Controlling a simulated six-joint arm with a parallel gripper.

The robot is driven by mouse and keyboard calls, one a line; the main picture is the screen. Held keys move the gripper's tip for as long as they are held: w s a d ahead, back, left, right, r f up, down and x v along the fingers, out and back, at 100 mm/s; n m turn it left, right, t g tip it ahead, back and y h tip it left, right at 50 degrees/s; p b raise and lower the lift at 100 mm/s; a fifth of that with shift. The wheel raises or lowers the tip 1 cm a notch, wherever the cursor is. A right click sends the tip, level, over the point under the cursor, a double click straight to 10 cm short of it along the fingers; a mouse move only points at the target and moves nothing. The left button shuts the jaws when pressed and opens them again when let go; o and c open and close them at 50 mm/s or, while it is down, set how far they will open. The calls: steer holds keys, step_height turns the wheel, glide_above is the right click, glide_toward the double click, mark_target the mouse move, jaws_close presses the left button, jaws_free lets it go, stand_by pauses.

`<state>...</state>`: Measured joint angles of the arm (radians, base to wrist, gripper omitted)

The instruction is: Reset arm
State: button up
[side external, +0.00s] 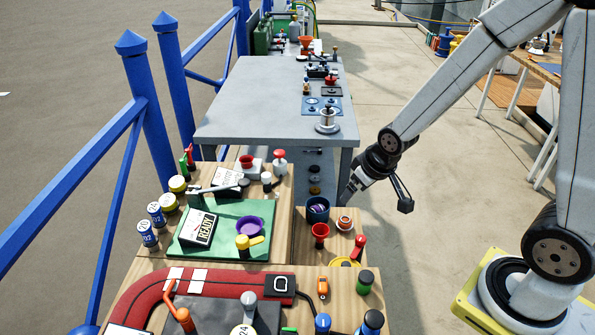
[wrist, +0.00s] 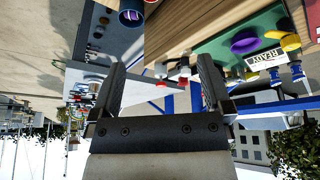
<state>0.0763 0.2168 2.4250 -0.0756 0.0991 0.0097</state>
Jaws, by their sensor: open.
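My gripper (side external: 375,192) hangs in the air at the right edge of the wooden work table (side external: 280,255), beside a dark blue cup (side external: 318,210). In the wrist view my gripper (wrist: 165,80) shows its two dark fingers spread wide apart with nothing between them. The wrist view is upside down, with the green mat and the purple bowl at its upper right. My arm reaches in from the upper right in the side view.
A green mat (side external: 225,252) holds a READY sign (side external: 201,229), a purple bowl (side external: 249,225) and a yellow-handled item (side external: 247,246). A red funnel (side external: 320,233) and a red-topped knob (side external: 358,247) stand near my gripper. A grey table (side external: 265,105) lies behind. Blue railing (side external: 145,115) runs along the left. Open floor lies right.

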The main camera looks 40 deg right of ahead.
steer(key=s+a+r+g, duration=0.2)
steer(key=s, duration=0.5)
steer(key=shift+s+a, duration=0.15)
steer(key=shift+a, duration=0.25)
stand_by(1.1)
